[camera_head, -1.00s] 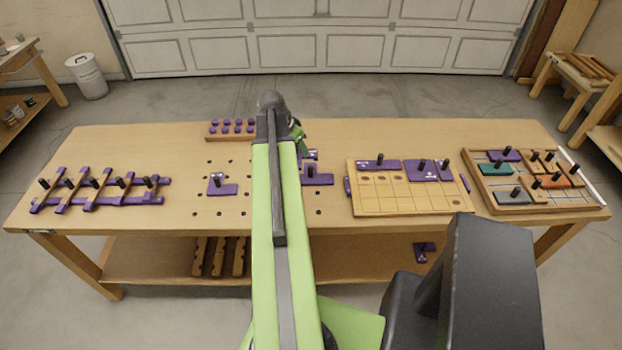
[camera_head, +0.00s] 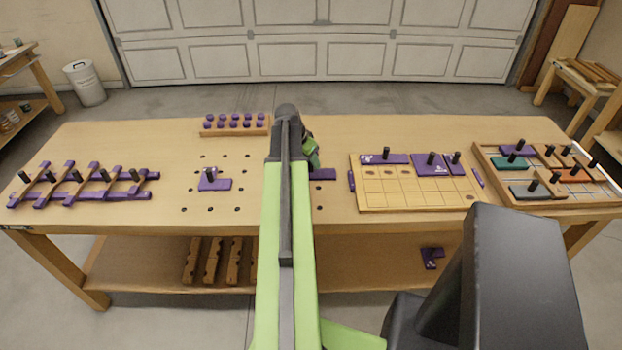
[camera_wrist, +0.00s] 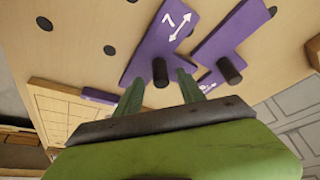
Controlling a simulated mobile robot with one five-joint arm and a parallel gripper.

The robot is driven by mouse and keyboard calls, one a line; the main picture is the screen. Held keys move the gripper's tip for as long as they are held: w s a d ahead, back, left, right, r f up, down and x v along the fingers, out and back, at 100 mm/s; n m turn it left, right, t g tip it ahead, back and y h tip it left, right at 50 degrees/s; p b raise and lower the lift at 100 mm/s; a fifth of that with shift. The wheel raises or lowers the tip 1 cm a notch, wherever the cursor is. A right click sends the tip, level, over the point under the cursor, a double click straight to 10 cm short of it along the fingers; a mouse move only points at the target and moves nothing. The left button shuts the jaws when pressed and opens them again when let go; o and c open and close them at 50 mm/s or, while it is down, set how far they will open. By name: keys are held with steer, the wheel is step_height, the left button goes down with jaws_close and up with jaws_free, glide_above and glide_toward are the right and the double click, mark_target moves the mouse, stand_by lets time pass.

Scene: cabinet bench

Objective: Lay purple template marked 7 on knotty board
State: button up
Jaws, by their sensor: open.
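The purple template marked 7 (camera_wrist: 165,35) lies on the pegboard bench top in the wrist view, with a white 7, a double arrow and an upright black peg handle. My gripper (camera_wrist: 160,77) is open, its two green fingers on either side of that handle and not visibly closed on it. In the head view my arm hides most of this area; a purple part (camera_head: 323,174), likely of this template, shows right of the arm. The knotty board (camera_head: 400,203) lies to the right, pale with dark knots and gridlines, with several purple templates along its far side.
Another purple template (camera_wrist: 232,45) with a black handle lies close beside in the wrist view. A purple template (camera_head: 215,184) sits left of my arm. A tray of coloured templates (camera_head: 590,199) is at far right, a purple lattice (camera_head: 95,194) at far left, and a purple-knobbed rack (camera_head: 234,128) behind.

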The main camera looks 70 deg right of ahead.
mark_target(311, 164)
steer(key=b+x, duration=0.1)
steer(key=x, duration=0.2)
steer(key=shift+f+b, duration=0.15)
steer(key=shift+b, duration=0.25)
steer(key=shift+a, duration=0.1)
jaws_close()
steer(key=shift+r+p, duration=0.3)
step_height(311, 164, up, 4)
steer(key=p, duration=0.4)
steer(key=shift+r, duration=0.1)
steer(key=s+a+r+p, duration=0.4)
steer(key=s+r+p, duration=0.2)
steer(key=s, duration=0.4)
steer(key=shift+s+a+r+p, duration=0.3)
steer(key=shift+a+p, duration=0.1)
